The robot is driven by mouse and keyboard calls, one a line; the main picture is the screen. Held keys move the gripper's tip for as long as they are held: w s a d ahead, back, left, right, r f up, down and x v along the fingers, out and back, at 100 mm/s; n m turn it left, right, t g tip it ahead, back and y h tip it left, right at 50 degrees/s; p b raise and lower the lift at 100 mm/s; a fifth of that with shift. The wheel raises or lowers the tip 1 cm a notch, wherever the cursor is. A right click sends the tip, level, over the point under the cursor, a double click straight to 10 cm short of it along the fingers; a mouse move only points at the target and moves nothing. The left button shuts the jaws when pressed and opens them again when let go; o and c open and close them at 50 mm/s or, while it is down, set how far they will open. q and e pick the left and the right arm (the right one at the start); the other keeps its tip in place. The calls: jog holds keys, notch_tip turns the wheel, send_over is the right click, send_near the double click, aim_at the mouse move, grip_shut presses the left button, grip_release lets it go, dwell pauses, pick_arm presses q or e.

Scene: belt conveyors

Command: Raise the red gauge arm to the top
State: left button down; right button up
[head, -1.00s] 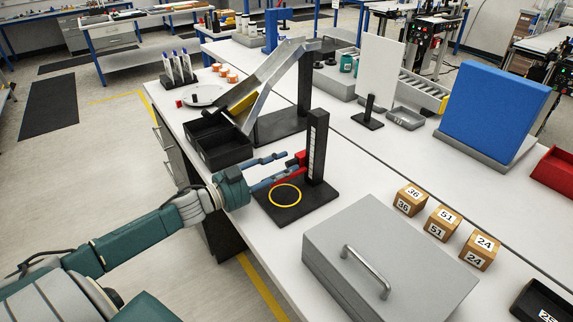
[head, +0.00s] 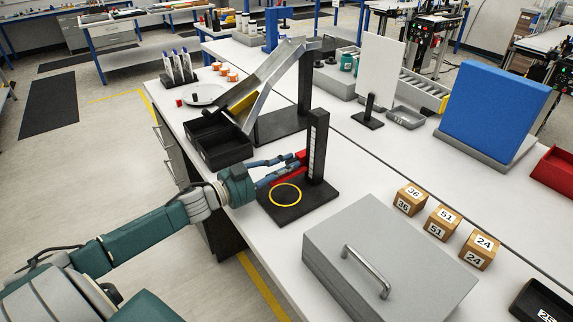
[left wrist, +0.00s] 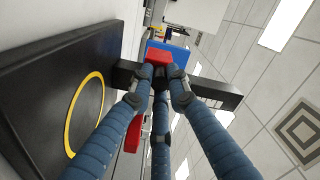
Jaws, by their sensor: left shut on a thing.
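The gauge stands on the bench in the head view, with a black upright post (head: 317,146) on a black base (head: 318,200) marked with a yellow ring. The red gauge arm (head: 288,177) sticks out from the post low down, toward my left gripper (head: 294,162). The left wrist view shows its red block (left wrist: 158,57) beyond my fingertips and another red part (left wrist: 133,133) beside the fingers. My left gripper (left wrist: 155,88) is shut on the red gauge arm at the post, and its fingers hide part of the contact. My right gripper is not in view.
A grey box with a handle (head: 400,262) stands in front, to the right of the gauge. Several numbered cubes (head: 441,223) lie farther right. A black bin (head: 222,150) and a metal chute (head: 268,82) stand behind the gauge.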

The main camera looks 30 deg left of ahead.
pick_arm(q)
notch_tip(320, 180, up, 13)
jog(key=p, duration=1)
jog(key=c, duration=1.7)
grip_release()
jog(key=shift+o, duration=0.2)
jog(key=shift+s, duration=0.15)
jog(key=v, duration=1.1)
jog(key=shift+s+a, duration=0.15)
jog(key=shift+s, duration=0.2)
